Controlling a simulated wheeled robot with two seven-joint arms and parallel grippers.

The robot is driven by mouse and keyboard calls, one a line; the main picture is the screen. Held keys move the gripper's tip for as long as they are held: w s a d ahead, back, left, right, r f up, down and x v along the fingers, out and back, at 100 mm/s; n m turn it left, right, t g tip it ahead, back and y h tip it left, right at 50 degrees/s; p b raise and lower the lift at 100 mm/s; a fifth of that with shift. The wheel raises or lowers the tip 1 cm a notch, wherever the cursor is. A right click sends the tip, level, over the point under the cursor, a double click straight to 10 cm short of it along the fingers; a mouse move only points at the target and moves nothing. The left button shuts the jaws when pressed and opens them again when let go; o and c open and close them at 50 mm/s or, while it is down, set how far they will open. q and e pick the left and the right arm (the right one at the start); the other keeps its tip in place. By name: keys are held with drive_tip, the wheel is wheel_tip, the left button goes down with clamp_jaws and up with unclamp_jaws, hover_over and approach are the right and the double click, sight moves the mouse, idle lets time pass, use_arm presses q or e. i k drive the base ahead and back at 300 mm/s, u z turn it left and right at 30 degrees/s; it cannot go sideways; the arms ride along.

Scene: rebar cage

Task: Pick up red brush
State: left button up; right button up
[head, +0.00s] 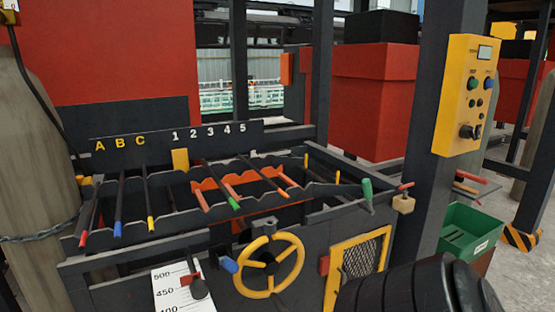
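I cannot single out a red brush for certain. A small red-handled item (472,177) lies on a little shelf at the right, behind the dark post, with an orange item beside it. It is too small to tell if it has bristles. A rod with a red tip (84,238) lies in the rack at the left, under the letter A. Neither gripper shows. A black ribbed rounded shape (420,291) at the bottom right may be part of my arm.
The dark rack (180,222) holds several rods. In front are a yellow handwheel (268,264) and a yellow-framed mesh panel (358,266). A dark post with a yellow control box (467,95) stands at the right. A green bin (469,232) is beyond, with open floor beside it.

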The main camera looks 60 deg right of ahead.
sight(460, 175)
drive_tip(key=z, duration=3.35)
drive_tip(key=k, duration=0.2)
drive_tip(key=z, duration=1)
drive_tip(key=k, duration=1.1)
drive_tip(key=z, duration=0.65)
drive_tip(key=i, duration=2.35)
drive_tip(key=u, duration=1)
drive_tip(key=i, duration=1.65)
drive_tip(key=u, duration=1.45)
